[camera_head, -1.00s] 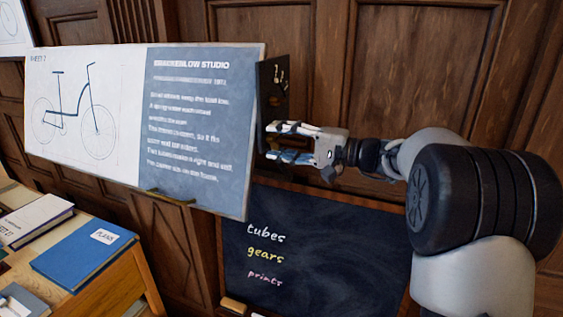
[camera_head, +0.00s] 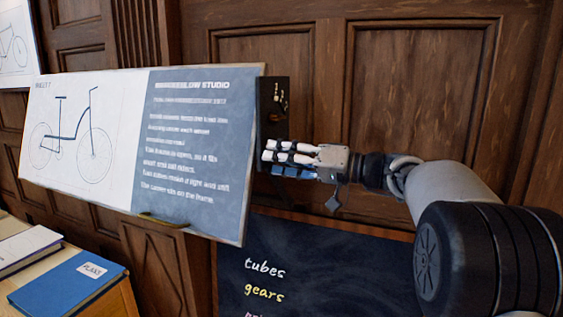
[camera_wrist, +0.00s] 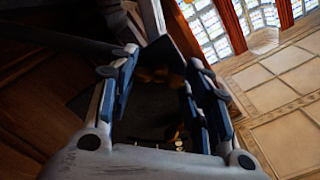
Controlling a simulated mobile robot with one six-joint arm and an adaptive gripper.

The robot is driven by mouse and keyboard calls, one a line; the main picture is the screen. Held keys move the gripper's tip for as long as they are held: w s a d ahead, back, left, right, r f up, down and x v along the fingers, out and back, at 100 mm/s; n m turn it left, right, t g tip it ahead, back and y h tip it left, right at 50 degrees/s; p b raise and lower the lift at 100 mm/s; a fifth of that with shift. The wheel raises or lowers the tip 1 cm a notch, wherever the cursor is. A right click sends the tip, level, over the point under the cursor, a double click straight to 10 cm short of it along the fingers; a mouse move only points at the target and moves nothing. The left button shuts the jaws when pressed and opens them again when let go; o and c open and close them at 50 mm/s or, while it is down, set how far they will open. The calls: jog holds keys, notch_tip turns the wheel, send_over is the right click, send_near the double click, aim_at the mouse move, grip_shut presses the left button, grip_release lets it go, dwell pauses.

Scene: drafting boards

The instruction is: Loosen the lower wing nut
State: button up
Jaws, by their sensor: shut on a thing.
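A black mounting plate (camera_head: 272,120) stands edge-on at the right edge of the drafting board (camera_head: 200,150). Small brass pieces (camera_head: 279,96) show on its upper part; I cannot make out their shape. My gripper (camera_head: 268,157) reaches in from the right, its fingertips at the lower part of the plate. It is shut on the lower wing nut, which the fingers hide in the head view. In the wrist view, my gripper (camera_wrist: 160,68) has a finger on each side of a dim brownish shape (camera_wrist: 155,75), the nut, too dark to make out clearly.
A chalkboard (camera_head: 320,265) with chalk words stands below my gripper against the wood panelling (camera_head: 420,90). A blue book (camera_head: 75,280) lies on a wooden table at the lower left.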

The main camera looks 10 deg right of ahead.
dwell(0.4)
jog(key=o, duration=1.1)
jog(key=shift+c, duration=0.2)
jog(key=v, duration=1.2)
jog(key=shift+a, duration=0.15)
